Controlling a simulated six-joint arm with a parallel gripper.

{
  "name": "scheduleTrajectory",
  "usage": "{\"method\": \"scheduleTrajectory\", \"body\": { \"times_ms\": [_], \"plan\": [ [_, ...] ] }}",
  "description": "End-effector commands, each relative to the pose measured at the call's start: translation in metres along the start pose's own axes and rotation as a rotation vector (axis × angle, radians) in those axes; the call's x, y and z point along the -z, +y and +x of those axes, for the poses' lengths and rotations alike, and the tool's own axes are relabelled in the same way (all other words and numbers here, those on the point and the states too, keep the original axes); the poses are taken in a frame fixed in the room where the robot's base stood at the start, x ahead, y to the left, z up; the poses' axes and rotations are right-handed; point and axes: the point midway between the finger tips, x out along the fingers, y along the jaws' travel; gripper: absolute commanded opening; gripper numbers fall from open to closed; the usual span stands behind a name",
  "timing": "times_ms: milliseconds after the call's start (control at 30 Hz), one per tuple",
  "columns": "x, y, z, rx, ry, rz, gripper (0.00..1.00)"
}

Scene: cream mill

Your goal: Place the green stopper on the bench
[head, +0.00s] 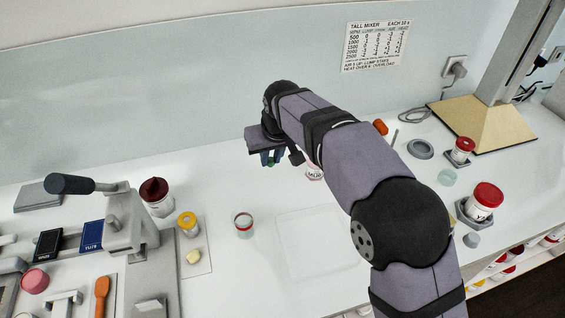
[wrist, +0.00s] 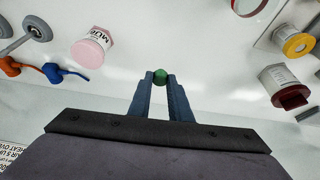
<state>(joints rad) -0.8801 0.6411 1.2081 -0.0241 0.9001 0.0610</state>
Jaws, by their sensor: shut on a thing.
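The green stopper (wrist: 160,76) shows as a small round green thing between the two blue fingertips of my gripper (wrist: 160,82) in the wrist view. My gripper is shut on it, and white bench (wrist: 205,50) shows beyond it. In the head view my gripper (head: 269,161) is over the back of the bench (head: 260,285), and a little green of the stopper shows at the fingertips. I cannot tell how high the stopper is above the bench top.
A jar with a pink lid (wrist: 90,48) stands beside my gripper. An open jar (head: 243,224) and a clear flat tray (head: 318,243) are in front. A dark-red-lidded jar (head: 155,195) and a lever press (head: 125,220) stand left. Bare bench lies around the tray.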

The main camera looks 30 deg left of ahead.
Motion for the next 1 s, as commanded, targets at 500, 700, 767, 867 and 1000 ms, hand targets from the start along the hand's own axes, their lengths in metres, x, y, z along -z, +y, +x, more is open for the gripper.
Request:
{"method": "scheduleTrajectory", "body": {
  "times_ms": [500, 700, 767, 867, 1000],
  "plan": [
    [0.005, 0.082, 0.000, -0.045, -0.001, 0.108, 0.00],
    [-0.003, 0.175, -0.004, -0.095, -0.003, 0.227, 0.00],
    [-0.008, 0.204, -0.006, -0.110, -0.003, 0.264, 0.00],
    [-0.020, 0.252, -0.011, -0.135, -0.003, 0.327, 0.00],
    [-0.042, 0.317, -0.021, -0.171, -0.003, 0.413, 0.00]
  ]
}}
